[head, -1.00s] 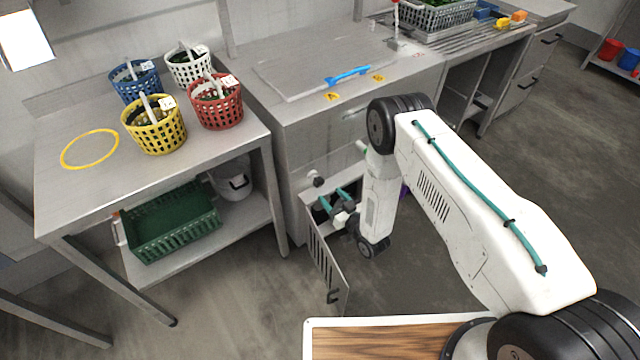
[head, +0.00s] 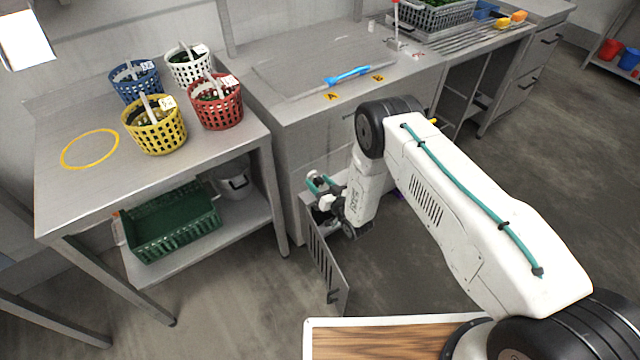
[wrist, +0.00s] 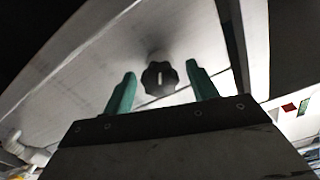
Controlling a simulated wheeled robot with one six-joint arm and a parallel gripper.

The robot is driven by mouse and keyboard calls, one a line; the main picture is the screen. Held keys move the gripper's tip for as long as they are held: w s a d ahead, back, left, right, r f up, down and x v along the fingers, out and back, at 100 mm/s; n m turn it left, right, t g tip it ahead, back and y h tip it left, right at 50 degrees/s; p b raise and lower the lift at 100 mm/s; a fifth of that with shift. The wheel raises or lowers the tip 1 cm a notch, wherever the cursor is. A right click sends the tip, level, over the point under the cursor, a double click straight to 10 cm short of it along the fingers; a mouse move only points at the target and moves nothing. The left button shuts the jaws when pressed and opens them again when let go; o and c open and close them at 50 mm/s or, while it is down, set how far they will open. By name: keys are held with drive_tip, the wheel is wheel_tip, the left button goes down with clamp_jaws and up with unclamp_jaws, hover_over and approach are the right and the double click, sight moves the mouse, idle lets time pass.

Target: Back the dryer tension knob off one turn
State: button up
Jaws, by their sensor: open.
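The tension knob (wrist: 160,78) is dark and lobed with a pale pointer line, on a pale panel in the wrist view. The line stands roughly upright in that picture. My gripper (wrist: 161,69) is open, with one teal finger on either side of the knob and a visible gap on each side. How deep the knob sits between the fingers is hard to tell. In the head view my gripper (head: 317,183) is at the cabinet front, above the open slotted door, and largely hides the knob.
The slotted door (head: 328,268) hangs open below my gripper. A steel table (head: 75,195) at left carries blue, white, yellow and red baskets and a yellow ring (head: 90,149). A green crate (head: 170,225) is on its lower shelf. A blue-handled tool (head: 347,76) lies on the counter.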

drive_tip(key=c, duration=1)
drive_tip(key=shift+n, duration=0.3)
